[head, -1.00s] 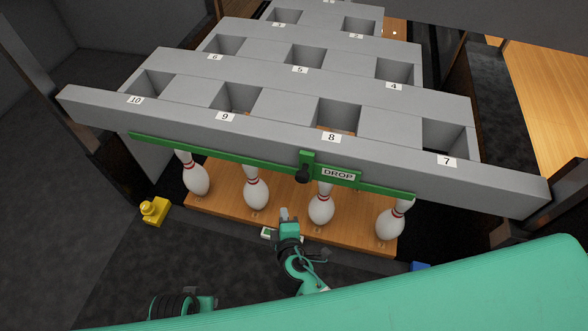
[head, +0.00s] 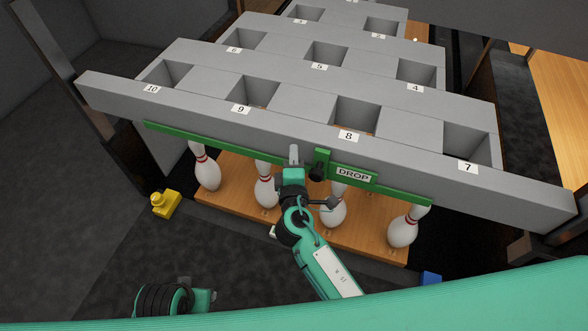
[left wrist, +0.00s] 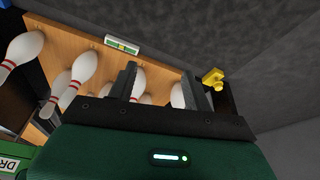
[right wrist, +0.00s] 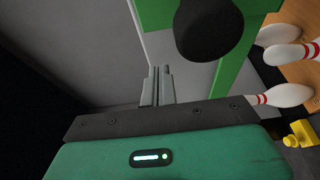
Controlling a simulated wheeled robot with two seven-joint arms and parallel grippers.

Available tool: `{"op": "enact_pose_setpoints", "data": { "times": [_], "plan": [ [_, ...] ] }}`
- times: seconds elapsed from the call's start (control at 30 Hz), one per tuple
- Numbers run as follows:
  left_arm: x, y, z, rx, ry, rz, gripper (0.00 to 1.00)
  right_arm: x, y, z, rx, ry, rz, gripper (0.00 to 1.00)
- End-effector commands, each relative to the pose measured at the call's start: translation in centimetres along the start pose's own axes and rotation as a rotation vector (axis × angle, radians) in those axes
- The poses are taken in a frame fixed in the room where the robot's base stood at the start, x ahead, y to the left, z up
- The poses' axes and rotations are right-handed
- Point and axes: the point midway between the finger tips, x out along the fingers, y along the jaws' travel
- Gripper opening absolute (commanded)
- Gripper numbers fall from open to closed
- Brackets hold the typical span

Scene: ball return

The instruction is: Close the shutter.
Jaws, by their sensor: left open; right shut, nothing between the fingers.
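A green bar (head: 230,156) runs along the front of the grey numbered rack, with a white DROP label (head: 353,176). A black knob (head: 317,172) stands out from its upright green piece; it also looms large in the right wrist view (right wrist: 208,28). I cannot make out a separate shutter panel. My right gripper (head: 294,154) is shut and empty, just left of the knob and apparently apart from it; its closed fingers show in the right wrist view (right wrist: 156,84). My left gripper (left wrist: 162,82) is open and empty, low at the left.
Several white pins (head: 207,172) stand on a wooden deck (head: 235,180) beneath the bar. The grey rack (head: 290,130) with square openings fills the space above. A yellow object (head: 165,204) lies on the dark floor at left. A blue block (head: 431,279) shows at lower right.

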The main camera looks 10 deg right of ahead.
Motion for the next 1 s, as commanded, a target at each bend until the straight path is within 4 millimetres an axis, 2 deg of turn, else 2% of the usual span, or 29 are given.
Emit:
{"op": "enact_pose_setpoints", "data": {
  "times": [0.03,0.07,0.13,0.3,0.77,0.87,1.0],
  "plan": [
    [0.1,0.0,0.0,0.000,-0.002,0.000,0.51,1.0,0.2,0.0,0.001,0.000,0.001,0.00],
    [0.1,0.0,0.0,0.000,-0.002,0.000,0.51,1.0,0.1,0.4,-0.001,-0.001,-0.001,0.00],
    [0.5,0.0,0.1,0.000,-0.009,0.000,0.51,0.3,0.0,1.7,-0.002,0.000,-0.002,0.00],
    [1.4,-0.1,0.2,0.000,-0.017,-0.001,0.51,-0.3,0.0,3.3,-0.001,0.001,-0.002,0.00],
    [2.0,0.0,0.6,0.000,-0.026,0.000,0.51,-0.5,-0.1,3.9,0.001,0.000,-0.001,0.00],
    [1.8,0.0,0.5,0.001,-0.023,0.001,0.51,-0.9,-0.2,5.1,-0.001,-0.002,-0.003,0.00],
    [1.9,0.0,0.3,0.001,-0.018,0.001,0.51,-2.1,-0.2,8.3,-0.002,-0.003,-0.004,0.00]
  ]
}}
